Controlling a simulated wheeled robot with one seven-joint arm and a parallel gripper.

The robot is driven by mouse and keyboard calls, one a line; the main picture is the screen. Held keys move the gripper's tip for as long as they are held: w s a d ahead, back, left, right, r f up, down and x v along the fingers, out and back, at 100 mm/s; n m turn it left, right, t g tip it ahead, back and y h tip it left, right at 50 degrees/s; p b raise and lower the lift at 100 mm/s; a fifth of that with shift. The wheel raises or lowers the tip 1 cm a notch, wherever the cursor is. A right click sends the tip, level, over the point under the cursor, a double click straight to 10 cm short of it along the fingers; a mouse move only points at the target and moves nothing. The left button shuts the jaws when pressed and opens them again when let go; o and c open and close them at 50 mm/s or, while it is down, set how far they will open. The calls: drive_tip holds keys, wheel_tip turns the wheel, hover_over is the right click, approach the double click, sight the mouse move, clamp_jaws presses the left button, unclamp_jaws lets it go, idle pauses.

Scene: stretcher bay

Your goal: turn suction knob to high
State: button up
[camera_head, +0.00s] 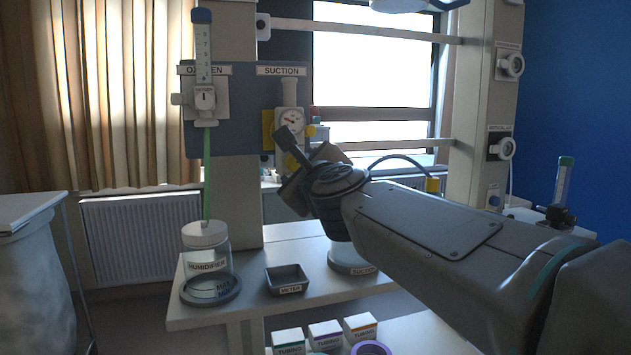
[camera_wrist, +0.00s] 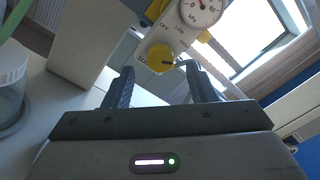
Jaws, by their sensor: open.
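The suction regulator (camera_head: 291,123) hangs on the wall panel under the SUCTION label, with a round dial gauge. In the wrist view its gauge (camera_wrist: 201,12) shows at the top. The yellow suction knob (camera_wrist: 160,57) sits below the gauge, with OFF and LOW printed around it and other lettering partly cut off. My gripper (camera_wrist: 160,82) is open, its two dark fingers apart, with the knob seen beyond and between their tips. I cannot tell whether a finger touches it. In the head view my gripper (camera_head: 287,146) covers the knob area.
An oxygen flowmeter (camera_head: 204,98) with a green tube hangs to the left. A shelf (camera_head: 246,317) below holds a humidifier jar (camera_head: 206,245), a METER tray (camera_head: 287,279) and a suction jar base (camera_head: 350,262). Boxes of tubing (camera_head: 325,335) stand lower down.

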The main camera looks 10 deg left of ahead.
drive_tip(key=v, duration=1)
drive_tip(key=shift+s+p, duration=0.3)
drive_tip(key=shift+p, duration=0.05)
drive_tip(key=shift+d, duration=0.1)
